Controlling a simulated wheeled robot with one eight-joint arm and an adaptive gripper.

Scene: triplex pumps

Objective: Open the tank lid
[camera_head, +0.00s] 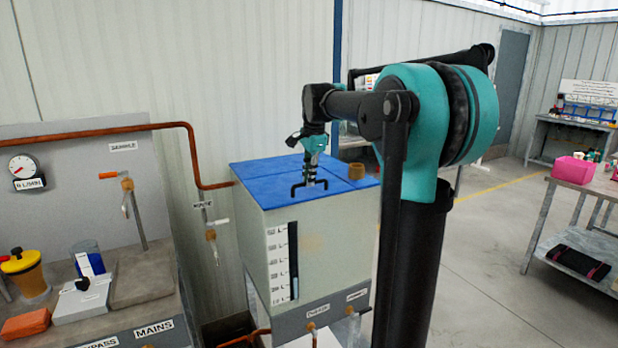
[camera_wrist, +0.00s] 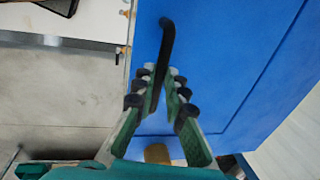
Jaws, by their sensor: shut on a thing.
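The tank (camera_head: 265,235) is a pale box with a level scale on its front. Its blue lid (camera_head: 258,172) lies flat on top, and the lid also fills much of the wrist view (camera_wrist: 215,60). A black bar handle (camera_wrist: 167,35) stands on the lid; in the head view it shows near the lid's front edge (camera_head: 296,190). My gripper (camera_wrist: 162,75) comes down from above and is shut on the handle, with the bar between its fingers. The part of the handle between the fingers is partly hidden.
A copper pipe (camera_head: 195,155) runs to the tank's left side. A bench (camera_head: 110,290) with a gauge and valves stands at left. Open floor (camera_head: 500,260) lies at right, before a table with a pink box (camera_head: 573,170).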

